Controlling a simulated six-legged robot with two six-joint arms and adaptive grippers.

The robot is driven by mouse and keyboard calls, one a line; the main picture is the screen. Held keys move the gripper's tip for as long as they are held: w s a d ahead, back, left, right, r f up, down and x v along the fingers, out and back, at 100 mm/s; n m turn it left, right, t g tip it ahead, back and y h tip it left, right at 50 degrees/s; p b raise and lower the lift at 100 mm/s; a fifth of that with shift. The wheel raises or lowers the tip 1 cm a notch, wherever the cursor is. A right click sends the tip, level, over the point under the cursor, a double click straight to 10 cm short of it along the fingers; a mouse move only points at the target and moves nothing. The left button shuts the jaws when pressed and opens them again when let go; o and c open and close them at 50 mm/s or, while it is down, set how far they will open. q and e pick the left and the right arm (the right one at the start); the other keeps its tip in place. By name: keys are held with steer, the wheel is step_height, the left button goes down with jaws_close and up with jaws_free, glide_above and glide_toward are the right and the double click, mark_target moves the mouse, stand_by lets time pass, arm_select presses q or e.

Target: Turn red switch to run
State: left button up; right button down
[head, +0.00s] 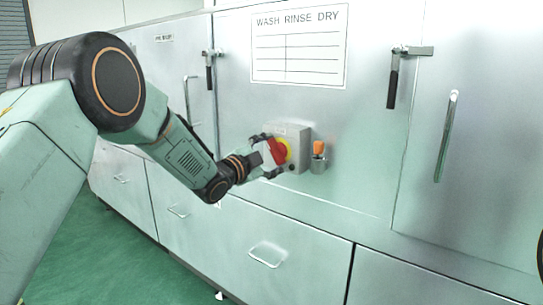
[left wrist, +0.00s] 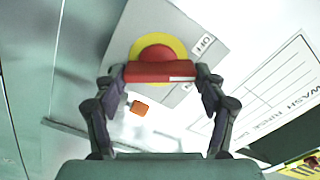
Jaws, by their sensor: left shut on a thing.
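The red switch (head: 279,151) is a rotary knob on a yellow disc, mounted on a grey box (head: 302,138) on the steel cabinet front. My left gripper (head: 270,156) reaches it from the left and is shut on it. In the left wrist view the red switch (left wrist: 158,58) has a bar-shaped handle with a finger at each end. A white mark sits near the bar's right end. An "OFF" label shows on the box at upper right; a second label lower down is partly hidden. My right gripper is not in view.
An orange-topped thing (head: 319,148) in a grey holder is just right of the box. A sheet headed "WASH RINSE DRY" (head: 299,46) is above. Door handles (head: 447,135) and drawer pulls (head: 268,254) stick out from the cabinet. Green floor (head: 120,255) is free at lower left.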

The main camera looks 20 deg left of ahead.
arm_select(q)
steer(key=m+b, duration=0.2)
steer(key=m, duration=0.4)
steer(key=shift+d, duration=0.1)
steer(key=shift+m, duration=0.4)
stand_by(0.3)
steer(key=o, duration=1.2)
steer(key=shift+c, duration=0.2)
steer(key=shift+s, duration=0.1)
steer(key=v, duration=1.2)
